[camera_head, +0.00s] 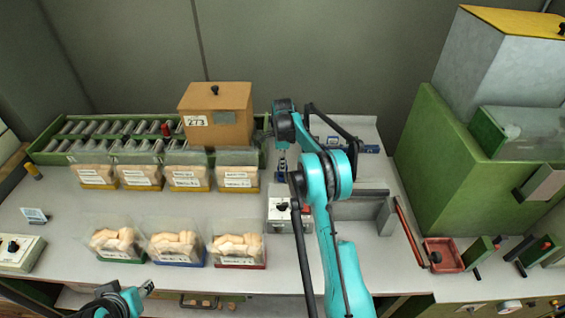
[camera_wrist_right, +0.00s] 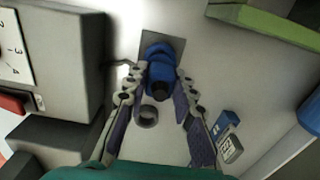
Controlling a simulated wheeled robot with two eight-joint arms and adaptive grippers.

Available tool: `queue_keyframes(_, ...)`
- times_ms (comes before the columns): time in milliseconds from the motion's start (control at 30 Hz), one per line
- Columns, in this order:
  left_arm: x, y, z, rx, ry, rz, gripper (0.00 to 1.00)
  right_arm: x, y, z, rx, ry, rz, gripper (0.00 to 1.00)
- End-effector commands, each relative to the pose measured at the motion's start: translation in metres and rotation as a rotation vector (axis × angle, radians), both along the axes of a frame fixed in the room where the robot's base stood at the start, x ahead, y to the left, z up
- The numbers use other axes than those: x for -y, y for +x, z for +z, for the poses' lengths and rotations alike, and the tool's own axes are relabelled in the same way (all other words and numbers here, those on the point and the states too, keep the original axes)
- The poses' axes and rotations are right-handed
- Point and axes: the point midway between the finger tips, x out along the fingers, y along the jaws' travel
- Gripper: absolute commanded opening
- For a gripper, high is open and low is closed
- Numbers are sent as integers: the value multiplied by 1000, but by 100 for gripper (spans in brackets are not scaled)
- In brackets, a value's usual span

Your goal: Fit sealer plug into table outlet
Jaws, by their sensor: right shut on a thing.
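In the right wrist view, the blue plug (camera_wrist_right: 160,74), with a dark round end, sits between the fingers of my right gripper (camera_wrist_right: 158,88). The gripper is shut on it. Behind the plug, a dark grey square plate (camera_wrist_right: 176,44) shows on the table, partly covered by the plug; I cannot tell whether the plug touches it. In the head view my right gripper (camera_head: 282,168) is small, reaching down behind a white box, and the plug cannot be made out clearly. Part of my left arm shows at the bottom left; its fingers are not clear.
A grey ring (camera_wrist_right: 147,116) and a small blue-and-white box (camera_wrist_right: 228,135) lie near the gripper. A dial box (camera_wrist_right: 50,60) stands close on the left.

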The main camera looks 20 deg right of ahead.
Motion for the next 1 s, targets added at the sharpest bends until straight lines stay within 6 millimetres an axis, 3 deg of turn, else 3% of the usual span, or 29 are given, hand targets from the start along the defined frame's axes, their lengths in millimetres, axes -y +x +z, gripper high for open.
queue_keyframes(1000,0,0,-5,0,0,0,40,0,0,-8,0,0,0,0)
